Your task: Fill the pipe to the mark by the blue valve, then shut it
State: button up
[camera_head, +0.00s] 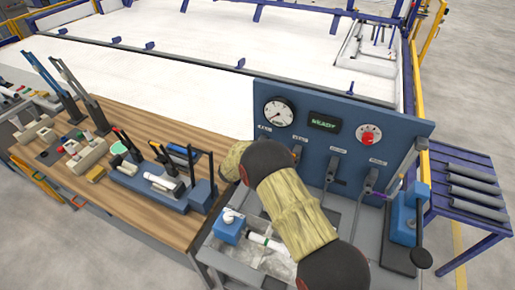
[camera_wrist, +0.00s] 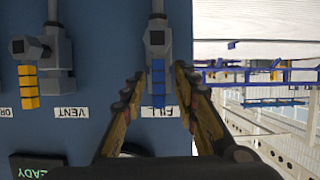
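The blue valve (camera_wrist: 158,85), above a FILL label (camera_wrist: 160,111), shows in the wrist view as a blue handle on a grey body. My gripper (camera_wrist: 153,80) has its two fingers apart, one on each side of the blue handle, with visible gaps; contact is not visible. In the head view my arm hides the blue valve and the fingertips. A white pipe with a green band (camera_head: 265,241) lies in the grey tray (camera_head: 225,262), beside a blue clamp block (camera_head: 229,226). The round gauge (camera_head: 279,112) is on the blue panel; its fine marks are too small to read.
The panel display (camera_head: 323,123) reads READY, and a red knob (camera_head: 369,134) is at its right. The yellow vent valve (camera_wrist: 28,87) is beside the blue one. A wooden bench (camera_head: 150,205) with tools stands left. A rack (camera_head: 470,190) holds several grey pipes at right.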

jog(key=v, duration=1.2)
dwell(0.3)
